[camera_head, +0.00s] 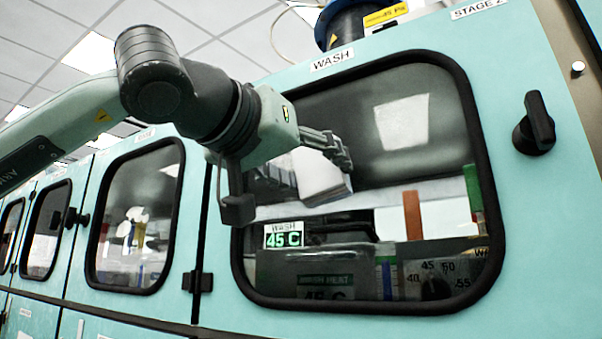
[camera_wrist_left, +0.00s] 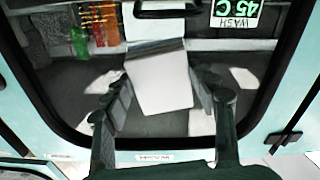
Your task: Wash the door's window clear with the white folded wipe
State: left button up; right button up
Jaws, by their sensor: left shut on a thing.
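The door's window (camera_head: 445,155) labelled WASH is a dark pane in a black rounded frame; it also fills much of the left wrist view (camera_wrist_left: 60,88). My left gripper (camera_head: 328,150) is in front of its upper left part, shut on the white folded wipe (camera_head: 322,180). In the left wrist view the wipe (camera_wrist_left: 160,85) shows between the two fingers, its flat face at the pane; I cannot tell whether it touches. The pane carries grey reflections. Orange and green upright patches show at its right; I cannot tell whether they are on or behind the glass.
A black door knob (camera_head: 535,125) sticks out right of the window. A green 45 C display tag (camera_head: 284,236) shows at the window's lower left. A dial (camera_head: 436,285) shows low in the window. More windowed doors (camera_head: 137,215) run to the left, with a black hinge between.

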pick_arm(q)
jog(key=shift+s+d+b, duration=0.2)
jog(key=shift+s+d, duration=0.65)
jog(key=shift+d, duration=0.4)
jog(key=shift+s+d+b, duration=0.15)
jog(key=shift+s+d, duration=0.75)
jog(key=shift+d, duration=0.3)
jog(key=shift+s+d+b, duration=0.2)
jog(key=shift+s+d, duration=0.65)
jog(key=shift+d, duration=0.4)
jog(key=shift+a, duration=0.1)
jog(key=shift+w+a, duration=0.1)
jog(key=shift+w+a, duration=0.75)
jog(key=shift+a, duration=0.25)
jog(key=shift+w+a, duration=0.7)
jog(key=shift+a, duration=0.3)
jog(key=shift+w+a+p, duration=0.15)
jog(key=shift+w+a, duration=0.65)
jog(key=shift+a, duration=0.3)
jog(key=shift+w+a+p, duration=0.15)
jog(key=shift+w+a, duration=0.6)
jog(key=shift+a, duration=0.35)
jog(key=w+a, duration=0.2)
jog(key=shift+a+p, duration=0.3)
jog(key=shift+a, duration=0.05)
